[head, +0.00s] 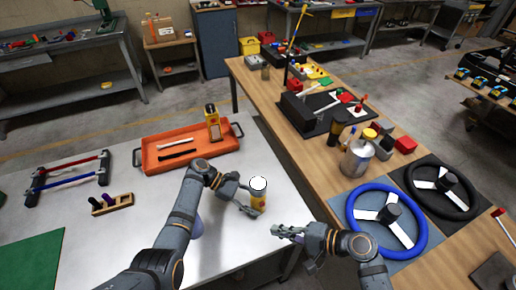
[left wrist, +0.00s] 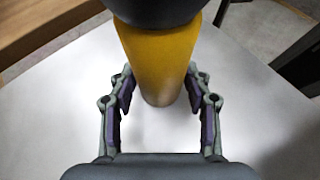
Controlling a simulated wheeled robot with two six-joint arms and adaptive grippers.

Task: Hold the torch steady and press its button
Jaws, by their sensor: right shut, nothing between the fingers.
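The torch (head: 258,203) is yellow with a dark head and a bright white top. It stands about upright on the white table, near its right edge. In the left wrist view the torch (left wrist: 163,65) rises between the fingers of my left gripper (left wrist: 157,100). Those fingers are open on either side of it, with a visible gap at least on the left. In the head view my left gripper (head: 248,203) reaches it from the left. My right gripper (head: 282,231) is shut and empty, below and right of the torch. The button cannot be made out.
An orange tray (head: 160,165) with dark handles holds a white bar, a black bar and a yellow-black item (head: 212,122). A wooden bench (head: 285,140) on the right carries a metal can (head: 355,158) and a blue steering wheel (head: 353,226). The table around the torch is clear.

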